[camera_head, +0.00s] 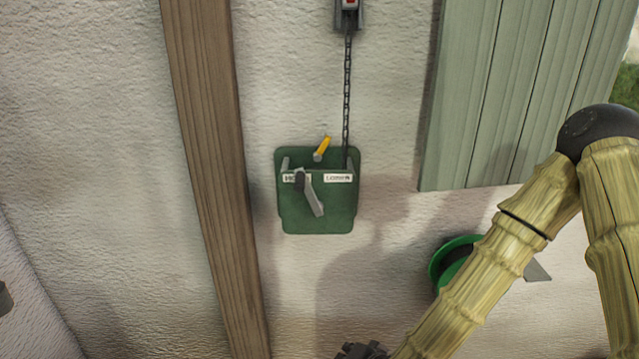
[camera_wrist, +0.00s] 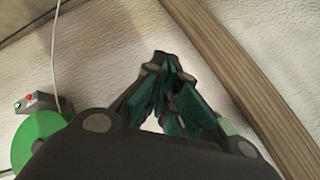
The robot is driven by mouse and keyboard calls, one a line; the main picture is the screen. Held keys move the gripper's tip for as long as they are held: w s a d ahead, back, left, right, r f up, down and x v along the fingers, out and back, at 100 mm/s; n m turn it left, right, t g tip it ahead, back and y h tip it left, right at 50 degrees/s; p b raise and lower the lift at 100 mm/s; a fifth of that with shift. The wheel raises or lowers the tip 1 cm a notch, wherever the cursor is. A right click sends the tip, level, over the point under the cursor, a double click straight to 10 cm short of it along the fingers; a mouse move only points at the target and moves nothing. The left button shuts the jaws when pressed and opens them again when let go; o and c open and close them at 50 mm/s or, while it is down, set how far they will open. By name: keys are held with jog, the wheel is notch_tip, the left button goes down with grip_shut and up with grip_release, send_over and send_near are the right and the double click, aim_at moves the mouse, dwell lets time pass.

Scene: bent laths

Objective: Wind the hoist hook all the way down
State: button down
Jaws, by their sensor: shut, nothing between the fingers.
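A green winch plate (camera_head: 318,212) is fixed to the white wall. A grey crank arm (camera_head: 314,195) with a black knob (camera_head: 299,180) sits on its front, the knob at the upper left. A short yellow lever (camera_head: 322,148) leans up to the right at the plate's top. The right label reads "LOWER"; the knob partly covers the left one. A dark chain (camera_head: 347,95) runs up to a grey fitting (camera_head: 349,14) cut off by the top edge. I cannot make out a hook. My gripper (camera_head: 362,351) is below the winch, apart from it. In the wrist view its fingers (camera_wrist: 162,62) are closed and empty.
A wooden post (camera_head: 205,150) stands left of the winch. Pale green boards (camera_head: 500,90) are at the upper right. A green round thing (camera_head: 437,268) is partly behind my arm; the wrist view shows a green disc (camera_wrist: 35,135) beside a grey box with a red button (camera_wrist: 38,102).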

jog(key=w+r+m+t, duration=0.2)
jog(key=w+r+t, duration=0.15)
jog(key=r, duration=0.85)
jog(key=w+r+m+t, duration=0.2)
jog(key=w+r, duration=0.3)
jog(key=r, duration=0.6)
jog(key=w+r+m+t, duration=0.2)
jog(key=w+r+t, duration=0.15)
jog(key=r, duration=0.85)
jog(key=w+a+f+p, duration=0.1)
jog(key=w+a+p, duration=0.5)
jog(key=w, duration=0.4)
jog(key=shift+w+f+g, duration=0.15)
jog(key=shift+f+g, duration=0.05)
jog(key=shift+g, duration=0.2)
jog(key=shift+a, duration=0.1)
jog(key=shift+a, duration=0.2)
jog(key=shift+a, duration=0.25)
jog(key=shift+a, duration=0.1)
